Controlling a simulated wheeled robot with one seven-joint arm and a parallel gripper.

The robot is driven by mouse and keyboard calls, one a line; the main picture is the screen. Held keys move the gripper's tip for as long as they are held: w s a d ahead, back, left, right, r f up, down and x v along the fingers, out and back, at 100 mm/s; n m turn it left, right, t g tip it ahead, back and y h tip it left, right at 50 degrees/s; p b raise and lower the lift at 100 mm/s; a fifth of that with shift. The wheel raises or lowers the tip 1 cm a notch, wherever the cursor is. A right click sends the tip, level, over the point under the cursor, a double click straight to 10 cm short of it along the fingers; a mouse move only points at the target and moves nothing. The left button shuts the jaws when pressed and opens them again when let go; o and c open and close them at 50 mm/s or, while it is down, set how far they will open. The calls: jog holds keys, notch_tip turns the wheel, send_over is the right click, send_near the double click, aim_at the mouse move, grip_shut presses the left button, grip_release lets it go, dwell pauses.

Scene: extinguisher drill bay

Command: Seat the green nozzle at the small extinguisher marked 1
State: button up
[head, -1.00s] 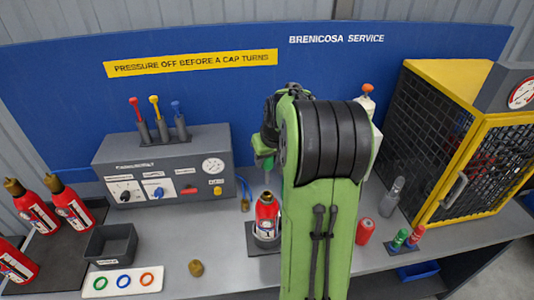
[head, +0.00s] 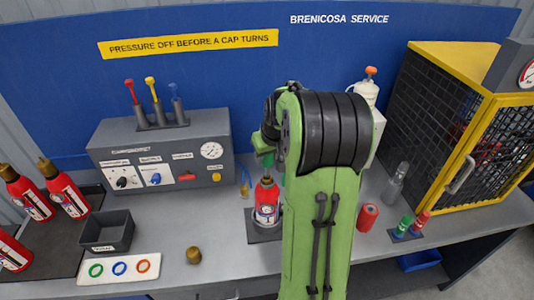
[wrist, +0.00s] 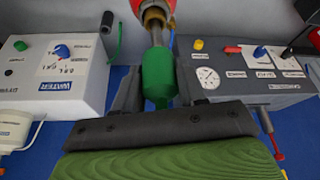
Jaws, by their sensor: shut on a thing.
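The small extinguisher (head: 267,207) is red with a white label marked 1 and stands upright on a dark plate left of my arm. Its brass neck (wrist: 153,16) shows at the top of the wrist view. My gripper (wrist: 158,88) is shut on a green cylindrical piece (wrist: 158,72), which appears to be the green nozzle. A grey stem runs from this piece towards the brass neck; I cannot tell whether it touches. In the head view my arm hides most of the gripper, which is just above the extinguisher.
A grey control box (head: 160,155) stands behind left. A grey bin (head: 106,231), a ring tray (head: 120,270) and a brass cap (head: 194,255) are at the left front. A red can (head: 367,217), a small rack with green and red pieces (head: 408,235) and a yellow cage (head: 450,160) are right.

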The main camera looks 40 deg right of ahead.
aim_at(267, 168)
jog(key=shift+f+b, duration=2.05)
jog(key=shift+f, duration=0.7)
jog(key=o, duration=1.2)
jog(key=shift+r, duration=0.1)
jog(key=p+v, duration=0.1)
jog(key=v, duration=1.4)
jog(key=shift+r, duration=0.35)
